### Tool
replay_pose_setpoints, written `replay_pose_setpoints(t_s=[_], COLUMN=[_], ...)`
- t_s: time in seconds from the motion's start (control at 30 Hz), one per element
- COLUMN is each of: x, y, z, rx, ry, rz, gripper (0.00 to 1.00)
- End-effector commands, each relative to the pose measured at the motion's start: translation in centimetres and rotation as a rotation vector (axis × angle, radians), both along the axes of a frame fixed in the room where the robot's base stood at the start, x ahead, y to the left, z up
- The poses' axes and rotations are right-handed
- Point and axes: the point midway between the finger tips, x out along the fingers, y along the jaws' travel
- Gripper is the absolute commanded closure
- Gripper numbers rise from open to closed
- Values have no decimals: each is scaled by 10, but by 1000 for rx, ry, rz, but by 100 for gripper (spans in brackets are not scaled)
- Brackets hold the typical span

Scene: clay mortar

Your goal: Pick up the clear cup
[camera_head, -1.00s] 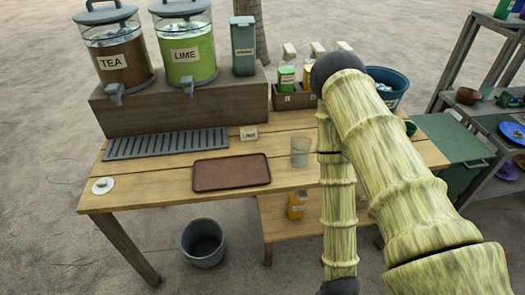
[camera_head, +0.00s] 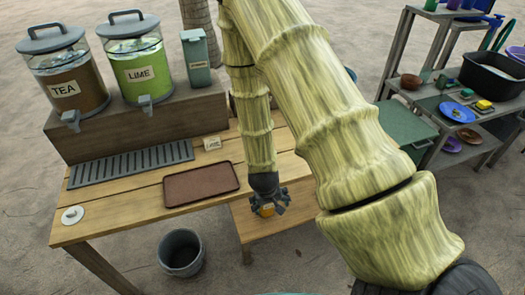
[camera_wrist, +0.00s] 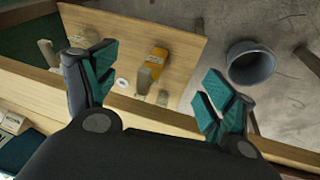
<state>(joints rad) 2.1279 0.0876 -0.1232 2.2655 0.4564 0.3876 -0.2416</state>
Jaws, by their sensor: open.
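I cannot make out the clear cup in either view now; in the head view my arm covers the part of the table where it stood earlier. My gripper (camera_head: 268,208) is at the table's front edge, right of the brown tray, with its fingers pointing down. In the wrist view my gripper (camera_wrist: 155,82) has its two teal-padded fingers spread wide, with nothing between them touching the pads. Behind the gap shows an orange bottle (camera_wrist: 158,57) on the lower shelf.
A brown tray (camera_head: 202,185) lies on the wooden table, with a grey drip grate (camera_head: 130,165) behind it. Tea (camera_head: 65,85) and lime (camera_head: 140,75) dispensers stand at the back. A lower shelf (camera_head: 285,228) and a grey bucket (camera_head: 181,252) are below. Shelving (camera_head: 440,105) stands right.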

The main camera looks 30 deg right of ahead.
Motion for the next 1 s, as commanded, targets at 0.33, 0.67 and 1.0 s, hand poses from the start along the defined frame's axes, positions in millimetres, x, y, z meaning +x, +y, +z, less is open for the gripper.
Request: replay_pose_setpoints(t_s=[0.33,0.67,1.0], x=[105,139,152], y=[-46,-61,-70], z=[126,176,142], rx=[35,79,80], ry=[-163,-231,-230], rz=[-187,-254,-256], gripper=[16,16,16])
